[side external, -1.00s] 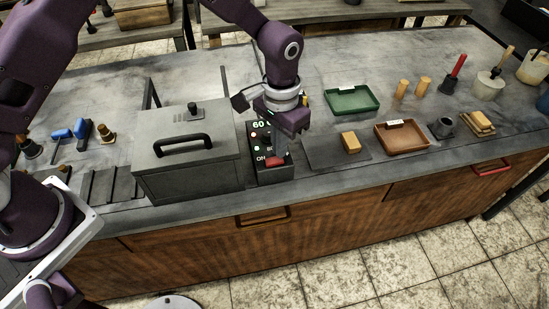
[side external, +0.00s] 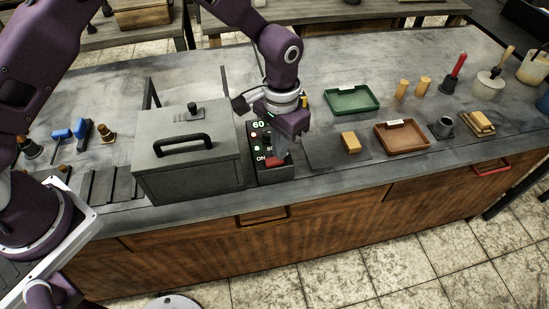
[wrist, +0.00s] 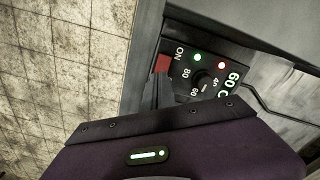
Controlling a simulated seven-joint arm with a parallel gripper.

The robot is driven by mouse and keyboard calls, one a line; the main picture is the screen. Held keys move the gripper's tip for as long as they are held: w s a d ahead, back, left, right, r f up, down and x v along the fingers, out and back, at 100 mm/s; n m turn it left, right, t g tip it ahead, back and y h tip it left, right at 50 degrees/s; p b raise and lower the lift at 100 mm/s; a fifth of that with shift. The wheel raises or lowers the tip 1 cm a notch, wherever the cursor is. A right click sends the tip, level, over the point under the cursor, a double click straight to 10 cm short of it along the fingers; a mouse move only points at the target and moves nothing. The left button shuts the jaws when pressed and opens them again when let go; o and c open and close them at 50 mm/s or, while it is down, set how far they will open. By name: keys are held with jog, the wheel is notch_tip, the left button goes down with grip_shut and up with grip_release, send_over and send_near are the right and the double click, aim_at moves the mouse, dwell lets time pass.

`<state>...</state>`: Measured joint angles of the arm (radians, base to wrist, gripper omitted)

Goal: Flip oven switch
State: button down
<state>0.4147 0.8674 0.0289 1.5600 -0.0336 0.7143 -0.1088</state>
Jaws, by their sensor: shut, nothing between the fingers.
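The oven's black control box (side external: 281,176) stands right of the grey oven (side external: 187,158). Its red switch (side external: 274,162) is on the front part of the panel by the ON label, and it also shows in the wrist view (wrist: 162,63). The panel has a "60" readout, a green light (wrist: 197,58), a red light (wrist: 222,65) and a dial (wrist: 205,80). My gripper (side external: 281,157) is shut and empty, pointing down at the switch. In the wrist view the fingertips (wrist: 157,88) are right beside the red switch; I cannot tell whether they touch. My gripper hides part of the panel.
A dark mat (side external: 322,155) with a tan block (side external: 351,142) lies right of the box. A brown tray (side external: 402,138) and green tray (side external: 351,101) are farther right. The counter's front edge is close to the switch.

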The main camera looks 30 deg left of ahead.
jog(key=shift+f, duration=0.65)
jog(key=shift+r, duration=3.5)
notch_tip(320, 180, up, 7)
send_over(265, 160)
jog(key=s+a+r+n+t, duration=0.1)
jog(key=s+a+r+t, duration=0.2)
jog(key=s+a+r, duration=0.55)
jog(key=s+a+r+n+t, duration=0.1)
jog(key=s+a, duration=0.2)
jog(key=s, duration=0.4)
jog(key=s+a+r+n+t, duration=0.1)
jog(key=s+a+r, duration=0.1)
jog(key=s, duration=0.6)
jog(key=shift+a+t, duration=0.3)
jog(key=shift+a, duration=0.2)
